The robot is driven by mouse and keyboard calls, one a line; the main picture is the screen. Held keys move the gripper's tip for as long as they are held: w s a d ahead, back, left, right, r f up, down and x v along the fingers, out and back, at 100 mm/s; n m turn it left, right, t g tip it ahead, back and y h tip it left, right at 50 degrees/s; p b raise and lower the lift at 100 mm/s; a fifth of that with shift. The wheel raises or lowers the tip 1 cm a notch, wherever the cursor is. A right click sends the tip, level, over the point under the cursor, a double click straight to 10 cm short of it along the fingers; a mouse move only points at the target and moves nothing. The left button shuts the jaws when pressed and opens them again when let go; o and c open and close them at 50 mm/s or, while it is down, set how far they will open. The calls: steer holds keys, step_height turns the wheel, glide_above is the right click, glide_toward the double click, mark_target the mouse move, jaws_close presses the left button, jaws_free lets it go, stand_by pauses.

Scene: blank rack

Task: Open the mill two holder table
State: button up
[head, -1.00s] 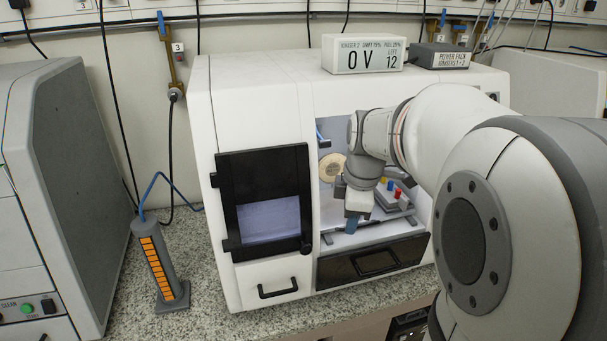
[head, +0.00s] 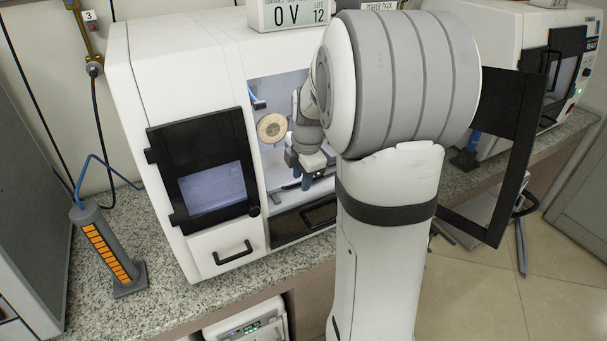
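A white milling machine (head: 180,70) stands on the bench with its right-hand work chamber open. My arm reaches into that chamber and covers its right part. My gripper (head: 306,181) points down inside, low in the chamber, with bluish fingertips. The gap between the fingers is too small to make out. A round beige disc (head: 272,127) stands upright at the chamber's back left, left of my gripper. A light metal surface (head: 284,184) shows low in the chamber near the fingertips. I cannot tell whether they touch it. Which part is the holder table is unclear.
A black-framed door (head: 500,160) stands swung out at the right. A shut dark window (head: 207,170) is at the machine's left. An orange-slotted grey column (head: 108,250) stands on the bench at left. Another white machine (head: 575,40) is at the far right.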

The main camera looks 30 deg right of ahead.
jaws_close()
stand_by(0.3)
stand_by(0.3)
